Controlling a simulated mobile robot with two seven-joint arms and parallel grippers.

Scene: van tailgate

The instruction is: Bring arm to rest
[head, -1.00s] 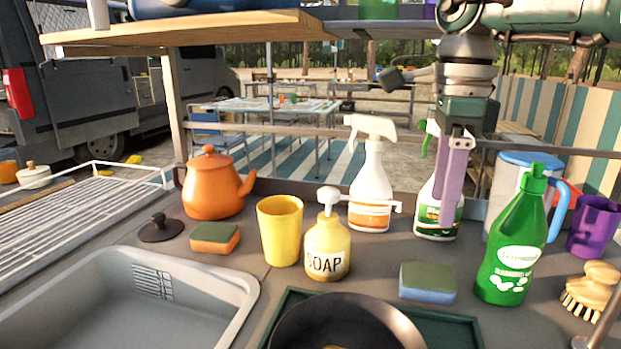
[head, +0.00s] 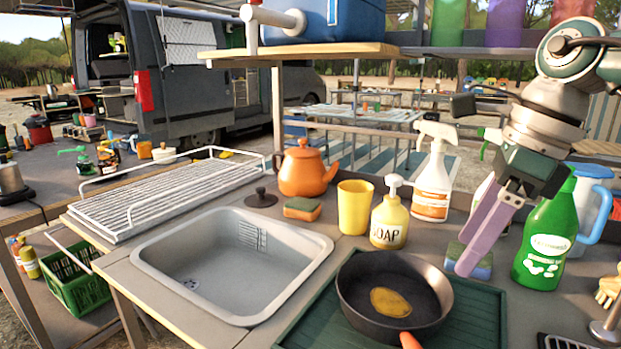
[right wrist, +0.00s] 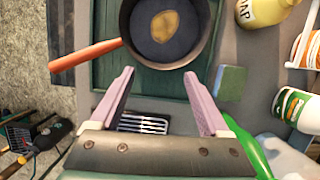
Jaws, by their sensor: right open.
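The pan also shows in the head view (head: 352,300), resting on a green ribbed tray (head: 480,325). My left gripper is in neither view.
A sink (head: 160,250) and a white wire rack (head: 110,212) lie to the left. A soap bottle (head: 388,222), yellow cup (head: 353,212), orange teapot (head: 303,174) and spray bottle (head: 432,180) stand behind the pan. A wooden shelf (head: 300,53) with a blue cooler (head: 330,20) overhangs the back.

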